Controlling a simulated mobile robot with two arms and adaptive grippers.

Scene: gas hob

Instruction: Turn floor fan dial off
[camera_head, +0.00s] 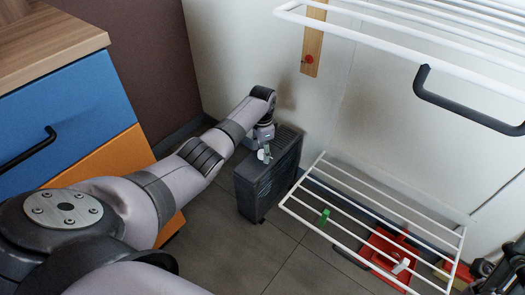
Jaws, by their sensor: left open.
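The floor fan (252,194) is a dark grey upright box with slatted sides, standing on the tiled floor near the back wall. My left arm reaches down to it from the left. My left gripper (264,154) is open, close over the top of the fan, toward its left part. A small light-coloured piece shows at the fingertips; I cannot tell whether it is the dial or part of the gripper. The dial is not clearly visible, and contact cannot be told. Dark mechanical parts at the bottom right corner look like my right gripper (506,272), cut by the frame edge.
A white wire rack (376,222) stands right of the fan, with a red dustpan-like item (389,256) below it. An upper white rack (420,45) overhangs at the right. A blue and orange drawer cabinet (75,105) stands at the left. Floor is clear before the fan.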

